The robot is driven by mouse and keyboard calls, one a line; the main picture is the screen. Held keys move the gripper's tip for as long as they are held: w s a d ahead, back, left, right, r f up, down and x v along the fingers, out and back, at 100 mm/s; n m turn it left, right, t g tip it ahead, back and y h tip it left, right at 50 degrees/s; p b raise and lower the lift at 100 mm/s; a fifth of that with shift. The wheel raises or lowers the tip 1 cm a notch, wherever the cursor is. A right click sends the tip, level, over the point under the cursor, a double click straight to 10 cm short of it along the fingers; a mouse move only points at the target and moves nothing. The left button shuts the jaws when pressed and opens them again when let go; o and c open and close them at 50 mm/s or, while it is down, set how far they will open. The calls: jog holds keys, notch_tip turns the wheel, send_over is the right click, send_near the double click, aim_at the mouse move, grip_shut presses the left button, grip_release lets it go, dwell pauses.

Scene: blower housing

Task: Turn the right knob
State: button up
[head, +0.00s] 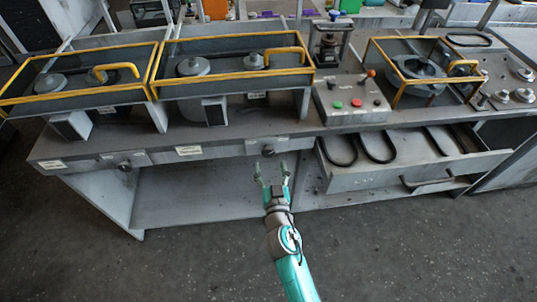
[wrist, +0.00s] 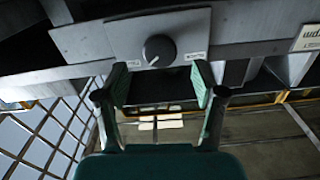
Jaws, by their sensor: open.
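The right knob (head: 268,151) is a small dark round knob on the front panel of the grey bench, just beyond my fingertips in the head view. In the wrist view the knob (wrist: 159,50) is round and dark with a light pointer mark, on a grey plate with small labels. My gripper (head: 273,176) is open and empty in front of the panel. In the wrist view my gripper (wrist: 159,82) has one finger on each side, with the knob centred beyond the gap. No contact with the knob shows.
A left knob (head: 125,166) sits farther along the same panel. An open drawer (head: 400,175) with dark belts juts out right of my gripper. Yellow-framed housings (head: 230,80) and a button box (head: 350,103) stand on the bench. Open floor lies in front.

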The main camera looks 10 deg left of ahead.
aim_at(268, 154)
jog(key=shift+x, duration=2.7)
jog(key=c, duration=1.1)
